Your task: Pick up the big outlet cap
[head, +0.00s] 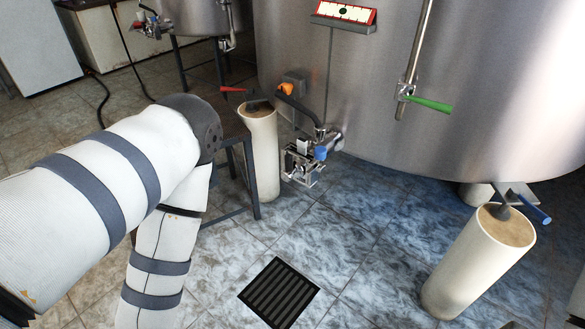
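The outlet fitting (308,160) is a shiny metal valve low on the front of the big steel tank (400,90), with a small blue part (320,152) on it. I cannot tell which piece is the big outlet cap; the fitting is small and its parts run together. My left arm, in a white sleeve with grey bands, comes in from the left and bends down past the bottom edge, left of the outlet. Its gripper is out of the picture. My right gripper is not seen either.
A cream tank leg (260,155) stands left of the outlet, beside a dark metal stand (248,180). Another cream leg (480,262) is at the right. A drain grate (279,293) lies in the tiled floor. A green-handled valve (428,103) hangs on a pipe. The floor below the outlet is clear.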

